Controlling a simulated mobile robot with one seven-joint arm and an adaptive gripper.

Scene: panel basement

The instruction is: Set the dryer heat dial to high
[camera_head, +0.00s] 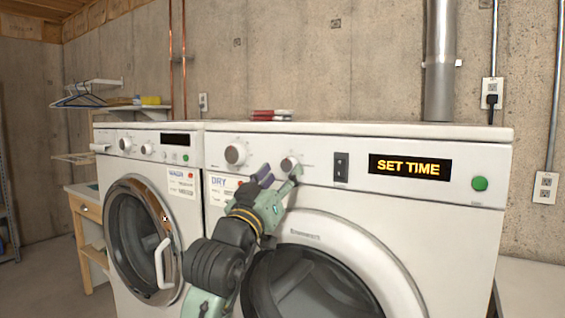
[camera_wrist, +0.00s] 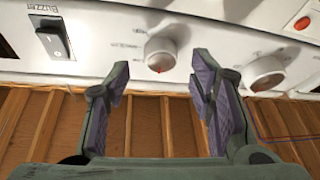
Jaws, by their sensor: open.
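The dryer (camera_head: 470,235) is the right-hand white machine, with a "DRY" label and a lit "SET TIME" display. Its panel has two round dials: a left one (camera_head: 235,154) and a right one (camera_head: 288,165). I cannot read their markings to tell which sets heat. My gripper (camera_head: 280,175) is open and empty, just in front of the right dial. In the wrist view, where the panel looks upside down, that dial (camera_wrist: 160,52) appears between the open fingertips (camera_wrist: 161,68), with a red mark at its lower edge. The other dial (camera_wrist: 265,72) is right of the fingers.
A black rocker switch (camera_head: 341,168), labelled "BUZZER" in the wrist view, and a green button (camera_head: 480,184) are on the same panel. The washer (camera_head: 140,210) stands to the left. Small red-and-white items (camera_head: 271,115) lie on the dryer top.

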